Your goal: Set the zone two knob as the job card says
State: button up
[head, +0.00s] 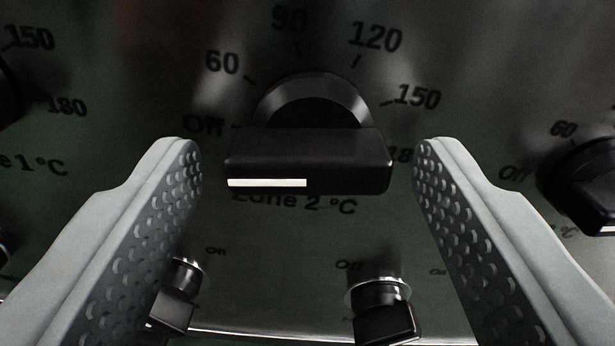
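The zone two knob (312,160) is black with a bar-shaped grip and sits in the centre of the view, over the label "Zone 2 °C". Its bar lies level, and a white line on its front runs from the left end to about the middle, on the side of the "Off" mark. The dial reads Off, 60, 90, 120, 150 and a partly hidden 18-something. My gripper (308,165) is open, with one grey dimpled finger to each side of the knob and a visible gap on both sides. The job card is not in view.
Another knob (590,185) stands at the right edge, and part of a Zone 1 knob (6,92) at the left edge. Two small black switches, left (174,305) and right (385,320), stick out below, between my fingers.

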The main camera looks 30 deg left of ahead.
jog(key=c, duration=0.9)
jog(key=shift+m, duration=0.3)
jog(key=m, duration=0.4)
jog(key=shift+a+r+m, duration=0.1)
jog(key=shift+m, duration=0.2)
jog(key=m, duration=1.1)
jog(key=shift+r+m, duration=0.2)
jog(key=shift+m, duration=0.1)
jog(key=m, duration=0.6)
jog(key=shift+m, duration=0.4)
